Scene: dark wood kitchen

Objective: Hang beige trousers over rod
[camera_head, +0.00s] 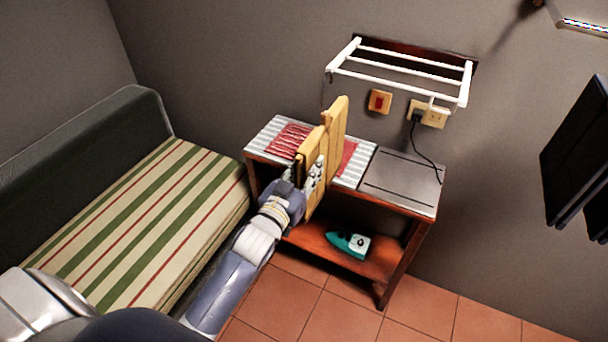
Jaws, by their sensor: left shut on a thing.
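The beige trousers (335,128) look yellow-tan and hang folded, upright, from my left gripper (306,180). My left gripper is shut on them, and the cloth partly hides its fingers. The trousers are in front of and above the small table, below and left of the rack. The white wall rack (398,78) has several parallel rods and is fixed to the wall above the table. Its rods are bare. The trousers are apart from the rods. My right gripper is not in view.
The small table (405,180) has a red cloth (290,138) on top and a teal iron (348,243) on its lower shelf. A plug and cord (418,117) hang below the rack. A striped bench (140,225) stands left. Dark panels (578,150) hang at right.

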